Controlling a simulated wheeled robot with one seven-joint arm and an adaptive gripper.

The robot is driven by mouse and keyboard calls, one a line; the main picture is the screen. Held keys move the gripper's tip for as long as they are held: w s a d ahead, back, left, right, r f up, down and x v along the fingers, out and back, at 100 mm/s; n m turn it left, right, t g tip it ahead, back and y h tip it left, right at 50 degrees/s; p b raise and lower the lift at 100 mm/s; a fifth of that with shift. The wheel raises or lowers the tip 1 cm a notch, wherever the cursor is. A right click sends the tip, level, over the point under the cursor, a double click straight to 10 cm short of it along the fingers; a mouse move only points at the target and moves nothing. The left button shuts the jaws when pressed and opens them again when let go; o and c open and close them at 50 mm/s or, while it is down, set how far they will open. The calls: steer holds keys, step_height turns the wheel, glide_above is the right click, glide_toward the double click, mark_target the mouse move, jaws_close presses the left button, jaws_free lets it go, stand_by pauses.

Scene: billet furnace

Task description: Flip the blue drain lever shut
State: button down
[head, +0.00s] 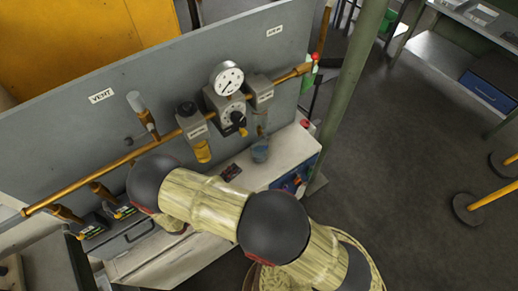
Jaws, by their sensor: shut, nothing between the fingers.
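I cannot make out a blue drain lever with certainty. Under the right-hand grey block (260,92) on the pipe hangs a bluish, partly clear bowl (261,150); any lever on it is too small to tell. My arm reaches in from the lower right and bends left in front of the panel and the cabinet. My gripper does not show; the arm's far end is at the left, below the pipe, and hides what lies behind it.
A grey panel (60,140) carries an orange pipe (90,182), a round gauge (227,78), a regulator with a black knob (238,118) and a yellow bowl (202,151). A pale cabinet (285,155) stands below.

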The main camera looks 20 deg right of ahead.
mark_target(266, 143)
steer(key=shift+d, duration=0.15)
steer(key=x, duration=1.3)
steer(key=shift+w+d+b, duration=0.25)
steer(key=shift+d+b, duration=0.05)
steer(key=shift+b, duration=0.05)
